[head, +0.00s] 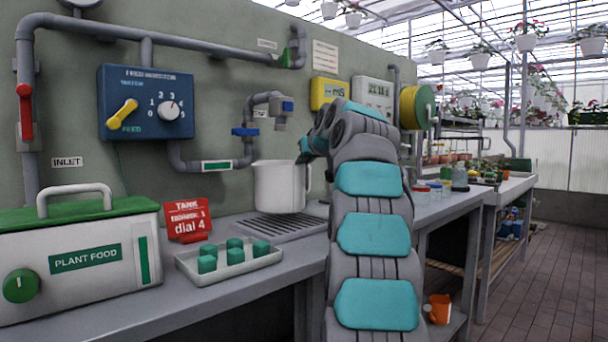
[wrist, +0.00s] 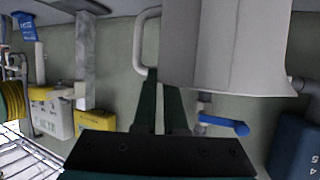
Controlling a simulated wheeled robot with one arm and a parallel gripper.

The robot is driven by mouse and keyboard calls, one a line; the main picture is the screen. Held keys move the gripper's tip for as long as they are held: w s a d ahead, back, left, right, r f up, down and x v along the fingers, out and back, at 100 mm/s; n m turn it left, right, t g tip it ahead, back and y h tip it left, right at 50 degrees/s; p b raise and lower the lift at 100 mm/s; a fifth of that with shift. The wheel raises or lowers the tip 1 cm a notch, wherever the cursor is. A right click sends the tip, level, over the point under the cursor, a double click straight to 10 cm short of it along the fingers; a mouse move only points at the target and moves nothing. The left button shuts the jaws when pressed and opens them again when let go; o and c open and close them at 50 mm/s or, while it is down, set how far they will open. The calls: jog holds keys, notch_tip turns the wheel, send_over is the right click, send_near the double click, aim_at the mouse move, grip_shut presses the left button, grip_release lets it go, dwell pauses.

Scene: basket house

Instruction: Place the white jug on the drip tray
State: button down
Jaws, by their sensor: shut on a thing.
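The white jug (head: 279,188) hangs or stands upright over the drip tray (head: 268,230), a grey slatted tray on the bench below the pipe spout. I cannot tell whether its base touches the slats. In the wrist view the jug (wrist: 225,45) appears upside down, with its handle (wrist: 141,45) at the left. My gripper (wrist: 165,100) is shut on the jug, its dark fingers by the handle side; the exact contact is hard to see.
A spout with a blue valve (head: 245,132) is above and left of the jug. A tray of green cubes (head: 210,262) and a red sign (head: 187,218) stand to the left, beside the plant food box (head: 80,262). Jars (head: 435,190) stand right of my arm.

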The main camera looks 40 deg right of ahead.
jog(key=shift+s+f+b, duration=0.1)
jog(key=shift+f+b, duration=0.25)
jog(key=shift+f, duration=1.3)
jog(key=c, duration=0.9)
grip_release()
jog(key=shift+c, duration=0.2)
jog(key=shift+s+r, duration=0.1)
jog(key=v, duration=1.1)
jog(key=shift+s, duration=0.4)
jog(key=shift+a+r, duration=0.1)
jog(key=shift+r, duration=0.05)
